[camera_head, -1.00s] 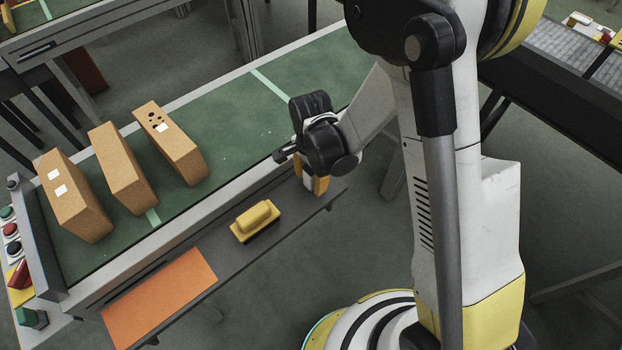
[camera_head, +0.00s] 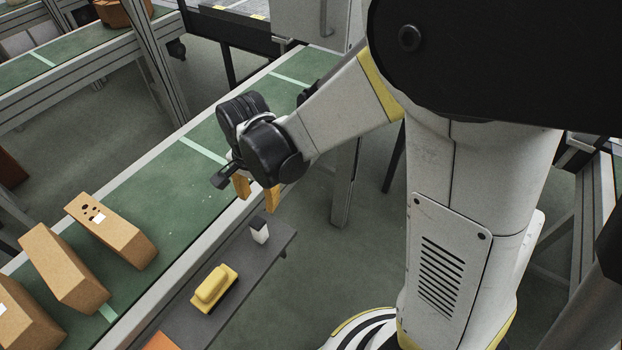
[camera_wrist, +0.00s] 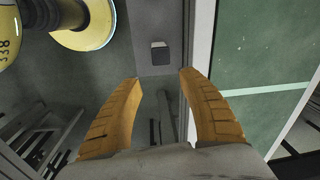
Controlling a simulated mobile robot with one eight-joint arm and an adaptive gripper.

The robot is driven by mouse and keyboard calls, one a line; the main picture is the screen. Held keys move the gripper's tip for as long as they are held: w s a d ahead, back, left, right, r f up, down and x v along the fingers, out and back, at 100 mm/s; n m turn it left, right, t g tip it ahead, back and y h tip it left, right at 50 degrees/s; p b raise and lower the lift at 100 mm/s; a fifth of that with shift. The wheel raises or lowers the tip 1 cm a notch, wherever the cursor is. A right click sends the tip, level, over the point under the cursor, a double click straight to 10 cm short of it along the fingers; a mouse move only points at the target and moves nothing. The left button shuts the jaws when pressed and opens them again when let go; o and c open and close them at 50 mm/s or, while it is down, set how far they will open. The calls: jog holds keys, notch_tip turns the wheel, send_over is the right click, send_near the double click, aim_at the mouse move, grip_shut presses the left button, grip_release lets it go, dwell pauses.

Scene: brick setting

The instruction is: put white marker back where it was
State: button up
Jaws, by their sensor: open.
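The white marker (camera_head: 259,232), a short white block with a dark top, stands upright at the far end of the dark grey shelf (camera_head: 232,262). It also shows in the wrist view (camera_wrist: 159,55), just ahead of the fingertips. My gripper (camera_head: 257,196) is open and empty above the marker, apart from it. Its two orange-yellow fingers are spread in the wrist view (camera_wrist: 158,78), with nothing between them.
The shelf between marker and yellow block is clear.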

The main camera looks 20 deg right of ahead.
jog(key=s+d+r+n+t, duration=0.6)
jog(key=s+d+r+n, duration=0.3)
jog(key=r, duration=0.5)
jog(key=s+d, duration=0.1)
jog(key=d, duration=0.1)
jog(key=shift+s+d+r+n, duration=0.25)
jog(key=shift+s+d+n, duration=0.15)
jog(key=shift+f, duration=0.1)
jog(key=shift+f+b, duration=0.9)
jog(key=shift+b, duration=0.1)
